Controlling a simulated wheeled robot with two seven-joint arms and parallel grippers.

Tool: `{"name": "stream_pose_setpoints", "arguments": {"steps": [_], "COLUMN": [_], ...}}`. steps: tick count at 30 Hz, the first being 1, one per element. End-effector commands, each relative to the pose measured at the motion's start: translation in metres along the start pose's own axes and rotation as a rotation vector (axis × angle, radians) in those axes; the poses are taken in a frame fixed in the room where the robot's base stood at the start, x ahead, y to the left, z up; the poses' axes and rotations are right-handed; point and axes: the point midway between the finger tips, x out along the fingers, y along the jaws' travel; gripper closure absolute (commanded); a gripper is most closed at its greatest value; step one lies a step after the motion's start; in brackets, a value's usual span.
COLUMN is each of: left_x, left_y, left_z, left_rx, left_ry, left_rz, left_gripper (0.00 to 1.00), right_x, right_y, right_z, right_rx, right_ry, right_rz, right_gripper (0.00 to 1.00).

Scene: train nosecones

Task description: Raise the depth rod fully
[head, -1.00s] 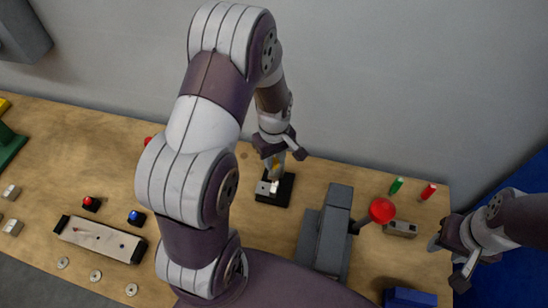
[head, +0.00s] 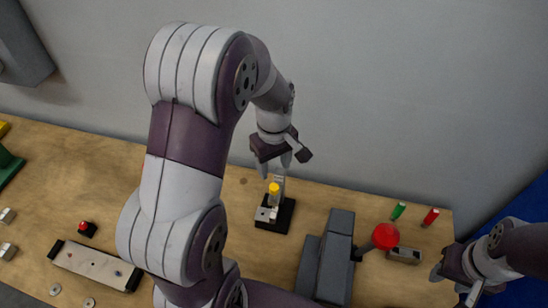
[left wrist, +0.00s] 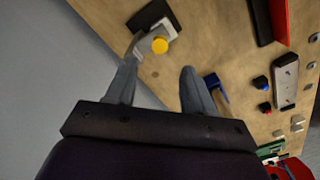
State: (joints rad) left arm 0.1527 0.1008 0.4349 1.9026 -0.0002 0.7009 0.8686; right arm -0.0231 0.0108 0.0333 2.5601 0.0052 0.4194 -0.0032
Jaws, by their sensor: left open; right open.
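The depth rod's fixture has a black base (head: 284,222), a metal bracket (head: 280,180) and a yellow-capped rod (head: 274,188) standing upright. My left gripper (head: 286,160) is open and empty, just above and behind the yellow cap in the head view. In the left wrist view the yellow cap (left wrist: 159,45) and bracket show beyond the open fingers (left wrist: 157,72), closer to the left finger. I see no contact with the cap. How high the rod stands in its bracket is hard to tell. My right gripper (head: 462,278) is open and empty at the right end of the table.
A grey block machine (head: 328,255) with a red ball knob (head: 385,236) stands right of the fixture. Green (head: 398,211) and red (head: 430,217) pegs stand behind a grey block (head: 404,255). The wall is close behind the table.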

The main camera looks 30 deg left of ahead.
Motion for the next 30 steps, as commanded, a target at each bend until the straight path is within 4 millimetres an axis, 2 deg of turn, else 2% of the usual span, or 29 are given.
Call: {"name": "stream_pose_setpoints", "arguments": {"steps": [3,6,11,25,28,29,30], "left_x": [-0.025,-0.040,-0.050,-0.050,-0.041,-0.034,-0.018], "left_y": [0.001,0.001,0.000,0.001,0.002,-0.002,-0.007], "left_z": [0.000,0.000,0.000,0.000,-0.001,0.002,0.013], "left_rx": [0.000,0.000,0.000,0.033,0.228,0.321,0.465], "left_ry": [0.003,0.001,-0.001,0.002,0.034,0.046,0.062], "left_rz": [0.004,0.001,-0.001,0.002,0.033,0.040,0.049], "left_gripper": [0.47,0.47,0.47,0.47,0.47,0.47,0.47], "right_x": [0.008,0.010,0.011,0.010,0.010,0.011,0.019], "right_y": [0.000,0.000,0.000,0.000,0.000,0.000,0.000], "right_z": [0.001,0.001,0.001,0.001,0.001,0.001,0.002], "right_rx": [0.000,0.000,0.000,0.000,0.000,0.000,0.000], "right_ry": [0.000,0.000,0.000,0.000,0.000,0.000,0.001], "right_rz": [0.000,0.000,0.000,0.000,0.000,0.000,0.000], "right_gripper": [0.57,0.57,0.57,0.57,0.57,0.57,0.57]}}
